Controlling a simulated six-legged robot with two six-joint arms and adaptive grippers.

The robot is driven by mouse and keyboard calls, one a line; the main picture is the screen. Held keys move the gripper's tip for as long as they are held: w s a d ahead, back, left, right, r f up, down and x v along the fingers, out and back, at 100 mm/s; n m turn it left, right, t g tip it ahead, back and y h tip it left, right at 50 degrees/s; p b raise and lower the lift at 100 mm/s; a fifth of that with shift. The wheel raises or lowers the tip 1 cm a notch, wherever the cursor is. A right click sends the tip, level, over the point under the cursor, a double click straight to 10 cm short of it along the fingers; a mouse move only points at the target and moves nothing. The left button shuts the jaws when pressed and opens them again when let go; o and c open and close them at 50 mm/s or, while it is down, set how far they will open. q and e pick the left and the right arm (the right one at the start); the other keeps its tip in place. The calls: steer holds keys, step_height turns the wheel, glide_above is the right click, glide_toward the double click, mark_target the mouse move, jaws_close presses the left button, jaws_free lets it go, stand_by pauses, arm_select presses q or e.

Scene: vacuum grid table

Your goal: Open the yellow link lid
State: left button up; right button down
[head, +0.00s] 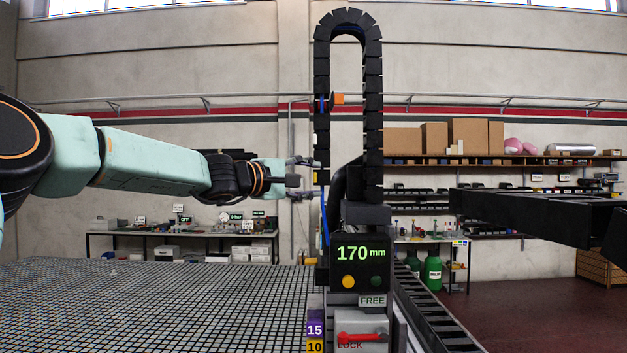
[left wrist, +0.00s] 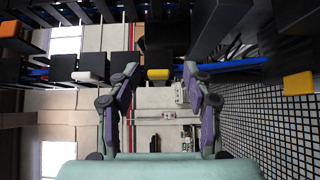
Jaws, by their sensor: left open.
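The yellow link lid (left wrist: 158,74) shows in the left wrist view, straight ahead between my two fingertips and apart from them as far as I can tell. It belongs to a black cable chain (head: 373,110), which stands as a tall upright loop in the head view. My left gripper (head: 314,178) is open and empty, pointing right at the near left strand of the chain. In the left wrist view its fingers stand on either side of the yellow lid. In the head view the lid is too small to make out clearly. My right gripper is not in view.
A blue hose (head: 325,215) runs along the chain. Below stands a control box (head: 361,264) reading 170 mm. The grid table (head: 150,300) is mostly clear.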

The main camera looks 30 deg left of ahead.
arm_select(q)
steer(key=shift+s+d+r, duration=0.1)
steer(key=shift+s+r, duration=0.05)
steer(key=shift+s, duration=0.55)
steer(key=shift+c, duration=1.3)
steer(key=shift+w+a+f, duration=0.25)
steer(key=shift+w, duration=0.2)
steer(key=c, duration=0.4)
steer(key=shift+s+d, duration=0.1)
jaws_close()
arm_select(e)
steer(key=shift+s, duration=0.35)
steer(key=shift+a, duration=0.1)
